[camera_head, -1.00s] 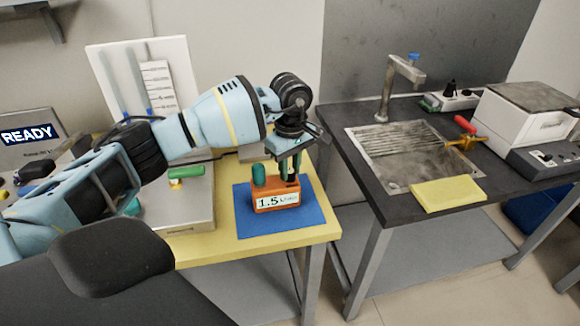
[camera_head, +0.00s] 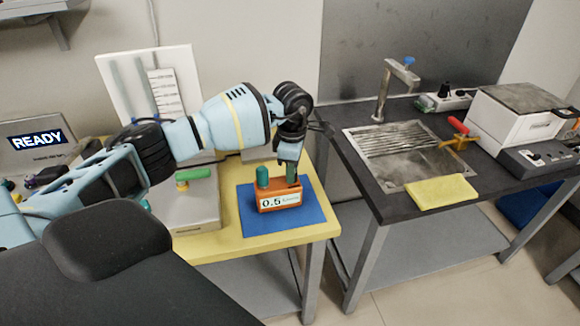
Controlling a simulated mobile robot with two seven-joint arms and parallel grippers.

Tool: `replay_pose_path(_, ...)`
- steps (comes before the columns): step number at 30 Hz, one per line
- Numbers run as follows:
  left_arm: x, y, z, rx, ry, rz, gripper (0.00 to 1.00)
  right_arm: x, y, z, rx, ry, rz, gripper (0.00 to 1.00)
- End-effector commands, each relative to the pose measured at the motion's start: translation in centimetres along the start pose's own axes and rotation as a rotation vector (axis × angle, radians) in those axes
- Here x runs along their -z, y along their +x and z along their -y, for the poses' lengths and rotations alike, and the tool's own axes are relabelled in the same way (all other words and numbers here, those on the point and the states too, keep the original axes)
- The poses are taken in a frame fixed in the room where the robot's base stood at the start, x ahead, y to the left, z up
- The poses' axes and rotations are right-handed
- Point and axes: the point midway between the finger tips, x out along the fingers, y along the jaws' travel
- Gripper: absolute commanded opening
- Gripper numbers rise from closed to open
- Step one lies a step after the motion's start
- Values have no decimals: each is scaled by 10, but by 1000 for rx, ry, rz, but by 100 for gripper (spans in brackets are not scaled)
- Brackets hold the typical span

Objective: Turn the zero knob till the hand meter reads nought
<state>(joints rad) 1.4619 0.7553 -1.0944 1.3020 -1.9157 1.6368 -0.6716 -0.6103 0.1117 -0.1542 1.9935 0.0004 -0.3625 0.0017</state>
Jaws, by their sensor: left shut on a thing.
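The hand meter (camera_head: 279,201) is an orange box on a blue mat (camera_head: 309,218) at the right end of the yellow table. Its white display reads 0.5, with small unit text too fine to read. A green post (camera_head: 263,177) stands up from its top left. My left gripper (camera_head: 292,179) points down at the top right of the meter, shut on the zero knob there; the fingers hide most of the knob. My right gripper is not in view.
A box with a green-handled part (camera_head: 193,174) stands left of the mat. A READY display (camera_head: 38,140) is at the far left. To the right, a dark bench holds a sink (camera_head: 402,171), a yellow cloth (camera_head: 441,193) and a white device (camera_head: 522,112).

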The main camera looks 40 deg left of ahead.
Motion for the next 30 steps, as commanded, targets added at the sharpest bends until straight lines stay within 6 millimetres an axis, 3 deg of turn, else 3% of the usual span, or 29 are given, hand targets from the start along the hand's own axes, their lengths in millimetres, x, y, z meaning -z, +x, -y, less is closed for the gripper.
replay_pose_path(11, 0, -1, 0, 0, -170, 2, 2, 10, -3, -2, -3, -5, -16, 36)
replay_pose_path(28, 0, 0, 0, 1, -198, 2, 2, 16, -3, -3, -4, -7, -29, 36)
replay_pose_path(29, 0, 0, 0, 1, -198, 2, 28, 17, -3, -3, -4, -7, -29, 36)
replay_pose_path(30, 0, 0, 0, 1, -198, 2, 34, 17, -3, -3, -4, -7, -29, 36)
